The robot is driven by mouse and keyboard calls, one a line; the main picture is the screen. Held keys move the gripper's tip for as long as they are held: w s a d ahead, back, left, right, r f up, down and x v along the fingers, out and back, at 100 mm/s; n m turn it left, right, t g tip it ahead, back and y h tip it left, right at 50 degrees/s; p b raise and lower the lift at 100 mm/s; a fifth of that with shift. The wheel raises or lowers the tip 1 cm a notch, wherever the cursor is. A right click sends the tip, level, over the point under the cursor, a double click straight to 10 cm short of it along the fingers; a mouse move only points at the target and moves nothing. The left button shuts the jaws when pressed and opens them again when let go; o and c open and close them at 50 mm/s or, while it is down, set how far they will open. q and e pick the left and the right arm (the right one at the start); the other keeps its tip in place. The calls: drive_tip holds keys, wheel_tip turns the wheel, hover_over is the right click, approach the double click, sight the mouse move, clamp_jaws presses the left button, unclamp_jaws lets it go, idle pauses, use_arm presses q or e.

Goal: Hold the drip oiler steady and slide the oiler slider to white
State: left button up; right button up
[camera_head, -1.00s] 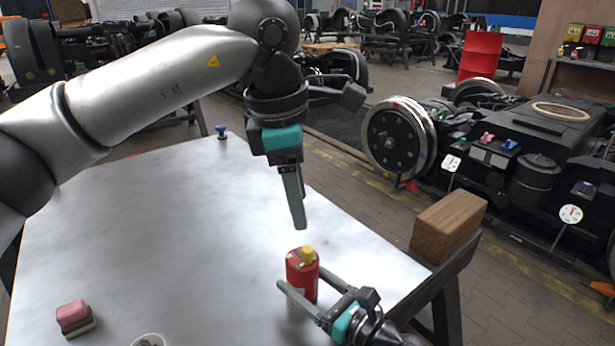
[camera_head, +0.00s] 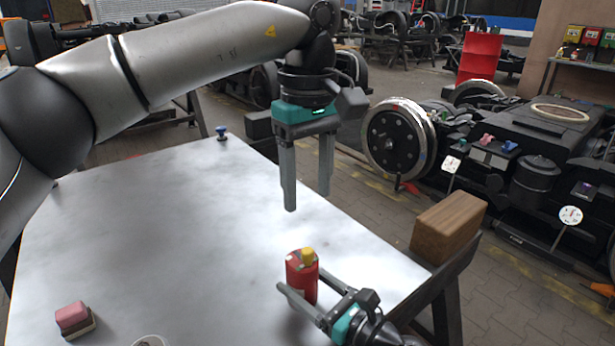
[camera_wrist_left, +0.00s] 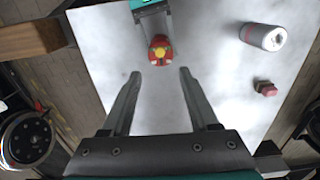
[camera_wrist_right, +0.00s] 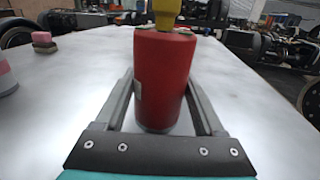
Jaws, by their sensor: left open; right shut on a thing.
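The drip oiler (camera_head: 302,279) is a red cylinder standing upright on the table, and it also fills the middle of the right wrist view (camera_wrist_right: 164,80). The oiler slider (camera_head: 307,254) is the yellow piece on its top; it shows too in the right wrist view (camera_wrist_right: 166,12). My right gripper (camera_head: 300,302) is shut on the oiler's body from the near side, low down. My left gripper (camera_head: 308,203) is open, fingers pointing down, above the oiler and apart from it. In the left wrist view the oiler top (camera_wrist_left: 160,50) lies between and beyond the fingertips.
The grey metal table (camera_head: 170,220) is mostly clear. A pink and dark block (camera_head: 74,320) lies at the near left, beside a white-rimmed container (camera_head: 150,341). A small blue item (camera_head: 222,132) stands at the far edge. A wooden block (camera_head: 448,227) sits at the right edge.

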sight(307, 250)
use_arm(q)
wheel_tip(307, 250, down, 11)
idle(0.4)
clamp_jaws()
idle(0.5)
